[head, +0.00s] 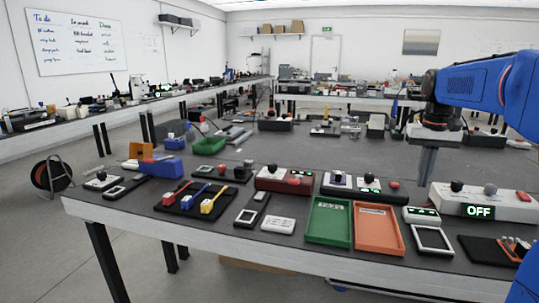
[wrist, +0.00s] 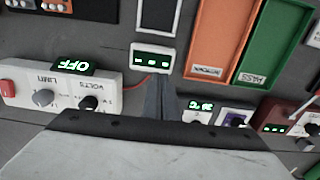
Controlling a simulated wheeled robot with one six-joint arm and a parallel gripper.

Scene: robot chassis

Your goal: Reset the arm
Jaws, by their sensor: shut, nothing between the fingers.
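My blue arm (head: 478,85) comes in from the right in the head view. My gripper (head: 425,183) points down over the right part of the dark table (head: 330,150). Its fingers are shut with nothing between them. In the wrist view the grey fingers (wrist: 162,98) point at the table near a small white display box (wrist: 152,60). A white power unit (head: 480,202) reading OFF stands right of the gripper. It also shows at left in the wrist view (wrist: 62,85).
A green tray (head: 328,241) and an orange tray (head: 379,251) lie at the table's front edge. A purple-topped unit (head: 350,187) and a red unit (head: 284,180) stand left of the gripper. Several small devices crowd the table; bare surface shows behind them.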

